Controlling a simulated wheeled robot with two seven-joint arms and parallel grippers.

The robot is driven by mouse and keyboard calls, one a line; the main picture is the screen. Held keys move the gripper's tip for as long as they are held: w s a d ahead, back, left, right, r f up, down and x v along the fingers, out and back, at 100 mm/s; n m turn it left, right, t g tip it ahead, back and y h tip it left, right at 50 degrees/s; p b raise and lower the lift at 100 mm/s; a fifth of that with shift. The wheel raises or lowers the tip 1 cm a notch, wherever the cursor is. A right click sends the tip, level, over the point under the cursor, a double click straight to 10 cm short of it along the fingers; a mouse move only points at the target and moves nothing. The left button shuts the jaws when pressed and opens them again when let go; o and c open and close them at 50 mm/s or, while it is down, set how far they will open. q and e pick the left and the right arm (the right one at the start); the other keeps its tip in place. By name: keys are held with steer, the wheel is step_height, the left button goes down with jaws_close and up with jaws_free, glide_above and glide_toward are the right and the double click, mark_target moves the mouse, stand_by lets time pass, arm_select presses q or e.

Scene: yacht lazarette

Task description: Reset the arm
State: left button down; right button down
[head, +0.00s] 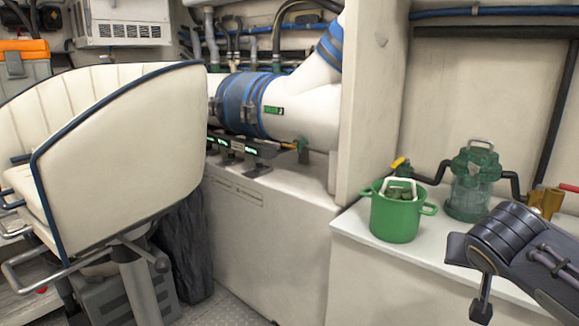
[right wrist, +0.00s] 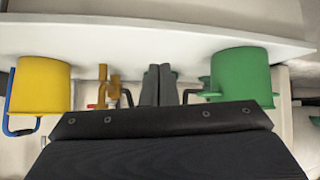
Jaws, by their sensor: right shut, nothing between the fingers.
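My right arm (head: 510,245) comes in from the lower right of the head view, in front of the white counter (head: 345,222). My right gripper (right wrist: 157,70) shows in the right wrist view as two dark fingers pressed together, with nothing between them. In that view the scene is upside down. The fingers lie between a green bucket (right wrist: 240,75) and a yellow bucket (right wrist: 43,84), apart from both. The yellow bucket is not seen in the head view. My left gripper is in neither view.
The green bucket (head: 394,215) stands on the counter, with dark pieces inside. Behind it are a green-capped clear strainer (head: 470,182) and a brass fitting (head: 545,201) with a red handle. A cream seat (head: 120,130) fills the left. A white pipe (head: 300,110) crosses the middle.

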steer(key=s+a+f+n+g+y, duration=0.1)
steer(key=s+a+f+n+y, duration=0.1)
steer(key=s+a+f+y, duration=0.55)
steer(key=s+a+f+n+g+y, duration=0.15)
steer(key=s+a+f, duration=0.35)
steer(key=s+f, duration=0.65)
step_height(320, 180, up, 39)
steer(key=s+p, duration=0.2)
steer(key=p, duration=3.5)
steer(key=shift+s, duration=0.2)
